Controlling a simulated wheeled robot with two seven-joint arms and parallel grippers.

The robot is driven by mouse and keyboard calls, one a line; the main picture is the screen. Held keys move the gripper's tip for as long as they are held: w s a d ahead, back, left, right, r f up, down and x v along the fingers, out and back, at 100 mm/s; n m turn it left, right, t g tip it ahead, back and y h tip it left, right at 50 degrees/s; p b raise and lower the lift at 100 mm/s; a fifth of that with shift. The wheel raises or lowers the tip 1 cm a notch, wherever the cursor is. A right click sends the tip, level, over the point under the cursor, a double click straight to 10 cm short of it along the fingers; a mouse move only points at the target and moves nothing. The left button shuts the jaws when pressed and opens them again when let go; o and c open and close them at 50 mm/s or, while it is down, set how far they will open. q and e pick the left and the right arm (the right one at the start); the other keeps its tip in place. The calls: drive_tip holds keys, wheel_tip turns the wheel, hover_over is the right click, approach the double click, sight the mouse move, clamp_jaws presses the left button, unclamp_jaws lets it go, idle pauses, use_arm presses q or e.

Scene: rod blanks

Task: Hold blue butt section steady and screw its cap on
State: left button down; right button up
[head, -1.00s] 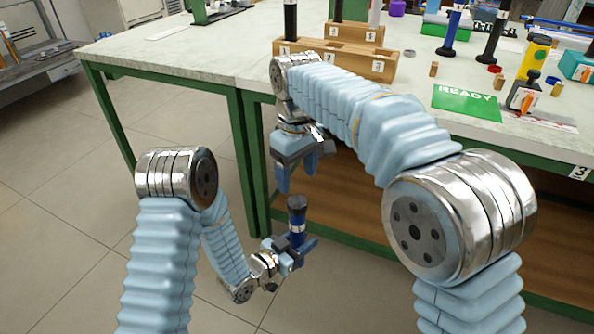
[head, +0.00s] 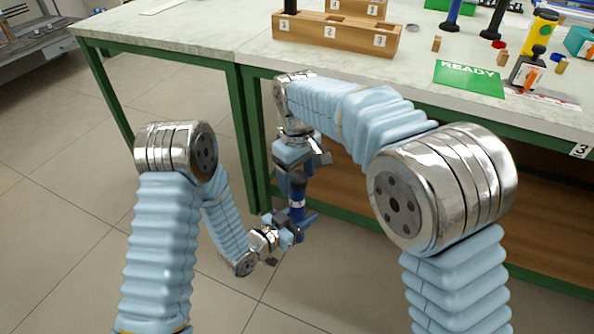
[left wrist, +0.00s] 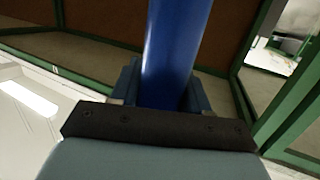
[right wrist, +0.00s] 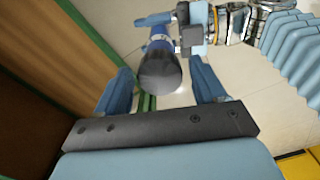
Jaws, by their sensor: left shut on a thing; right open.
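The blue butt section (head: 297,215) stands roughly upright in the air in front of the bench, with a dark cap (head: 298,181) at its top end. My left gripper (head: 291,232) is shut on the blue section low down. The left wrist view shows the blue shaft (left wrist: 175,55) rising from between the jaws. My right gripper (head: 296,172) is directly above, pointing down. In the right wrist view its open fingers (right wrist: 165,88) stand either side of the dark round cap (right wrist: 160,70), with gaps on both sides. How firmly the cap sits on the section cannot be told.
The bench (head: 215,40) with green legs stands behind my arms. On it are a wooden numbered rack (head: 335,36), a green READY card (head: 468,78), a yellow bottle (head: 533,50) and other rod parts. Tiled floor at left is clear.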

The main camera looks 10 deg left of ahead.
drive_tip(key=c, duration=1.1)
drive_tip(key=o, duration=1.2)
drive_tip(key=shift+o, duration=0.2)
wheel_tip(320, 180, up, 12)
